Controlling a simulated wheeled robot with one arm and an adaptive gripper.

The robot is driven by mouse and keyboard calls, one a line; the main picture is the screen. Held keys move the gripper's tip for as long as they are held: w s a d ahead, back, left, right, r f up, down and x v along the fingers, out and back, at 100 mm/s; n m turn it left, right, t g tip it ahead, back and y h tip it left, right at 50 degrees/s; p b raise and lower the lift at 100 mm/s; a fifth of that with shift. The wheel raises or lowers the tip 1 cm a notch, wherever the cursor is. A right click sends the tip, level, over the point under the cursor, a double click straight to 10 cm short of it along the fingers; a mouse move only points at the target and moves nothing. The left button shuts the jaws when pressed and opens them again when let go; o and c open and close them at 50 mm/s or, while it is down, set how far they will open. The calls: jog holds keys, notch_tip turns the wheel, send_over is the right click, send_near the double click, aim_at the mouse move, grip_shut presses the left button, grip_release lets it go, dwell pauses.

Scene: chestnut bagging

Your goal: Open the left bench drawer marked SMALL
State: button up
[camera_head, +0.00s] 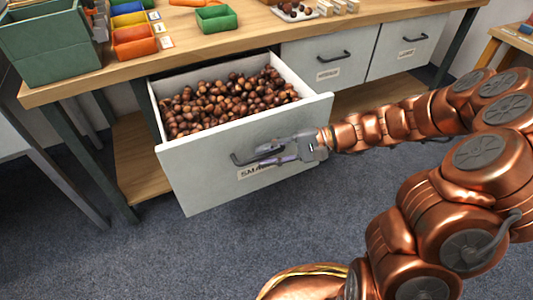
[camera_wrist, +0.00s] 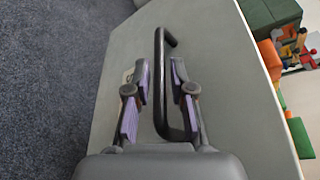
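The left bench drawer (camera_head: 190,185) is pulled far out and is filled with brown chestnuts (camera_head: 225,100). Its grey front carries a label (camera_head: 255,171) reading "SMA", the rest hidden by my gripper. My gripper (camera_head: 272,155) is at the drawer's black bar handle (camera_head: 240,160). In the wrist view the handle (camera_wrist: 159,60) runs between the two purple-padded fingers of my gripper (camera_wrist: 161,85). The fingers are apart, one on each side of the bar, with visible gaps; they do not look closed on it.
Two shut drawers, the middle (camera_head: 325,62) and the right (camera_head: 406,45), sit under the wooden bench top (camera_head: 250,44). On the bench are a green crate (camera_head: 50,45), coloured bins (camera_head: 134,41) and a green tray (camera_head: 216,18). The carpet (camera_head: 215,245) before the drawer is clear.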

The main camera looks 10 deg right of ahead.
jog(key=v, duration=1.1)
jog(key=shift+d+f, duration=0.1)
jog(key=x, duration=1.2)
jog(key=shift+s, duration=0.1)
jog(key=shift+r, duration=0.2)
